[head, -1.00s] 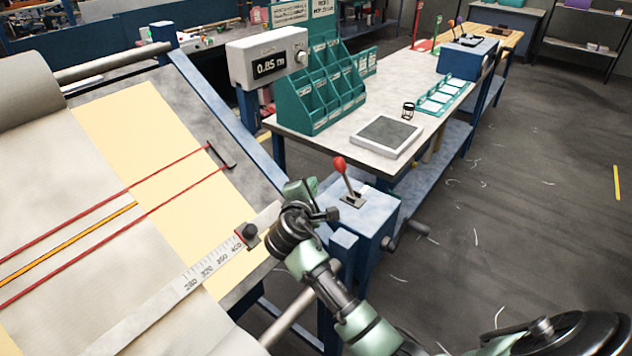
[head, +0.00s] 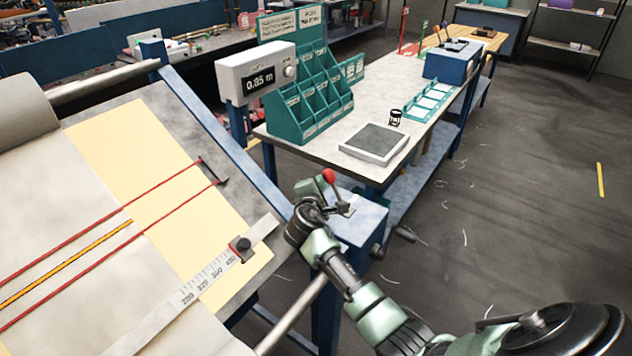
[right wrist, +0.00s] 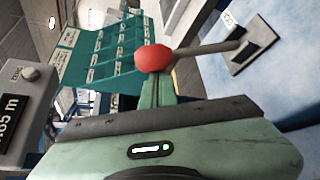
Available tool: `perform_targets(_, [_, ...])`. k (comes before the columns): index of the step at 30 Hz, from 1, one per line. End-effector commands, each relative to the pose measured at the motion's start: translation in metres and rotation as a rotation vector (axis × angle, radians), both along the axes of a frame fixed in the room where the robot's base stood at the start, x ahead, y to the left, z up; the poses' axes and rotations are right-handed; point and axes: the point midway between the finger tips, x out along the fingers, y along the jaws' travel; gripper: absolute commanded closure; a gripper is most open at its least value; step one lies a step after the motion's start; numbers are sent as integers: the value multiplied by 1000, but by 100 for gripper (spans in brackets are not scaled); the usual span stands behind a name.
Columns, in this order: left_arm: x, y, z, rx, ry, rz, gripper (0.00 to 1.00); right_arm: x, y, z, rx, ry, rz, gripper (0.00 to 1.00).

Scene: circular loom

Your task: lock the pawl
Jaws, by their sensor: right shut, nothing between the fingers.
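The pawl lever, a metal rod with a red ball knob (head: 329,175), stands tilted in a slotted plate (head: 343,209) on the blue post box beside the loom. In the right wrist view the red knob (right wrist: 153,58) is large and close, and its rod runs right to the plate (right wrist: 252,45). My right gripper (head: 318,187) is at the knob's left side in the head view. Its fingers (right wrist: 156,92) are shut and empty, just below the knob in the wrist view. Whether they touch it I cannot tell. My left gripper is out of view.
A crank handle (head: 402,233) sticks out right of the blue box. A ruler bar with a dark clamp knob (head: 242,244) crosses the loom bed. A display (head: 258,80) reads 0.85 m. Behind are a teal bin rack (head: 308,105) and a bench with a grey-topped tray (head: 375,142).

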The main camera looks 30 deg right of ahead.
Motion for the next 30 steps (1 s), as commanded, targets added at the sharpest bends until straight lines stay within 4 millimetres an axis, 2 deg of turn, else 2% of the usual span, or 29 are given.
perform_targets(20, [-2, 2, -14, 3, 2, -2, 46, -8, -4, 5, 36, -93, -3, 100])
perform_targets(26, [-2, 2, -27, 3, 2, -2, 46, -15, -7, 7, 65, -166, -4, 100])
perform_targets(30, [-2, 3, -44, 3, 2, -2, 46, -23, -11, 9, 104, -258, -4, 100])
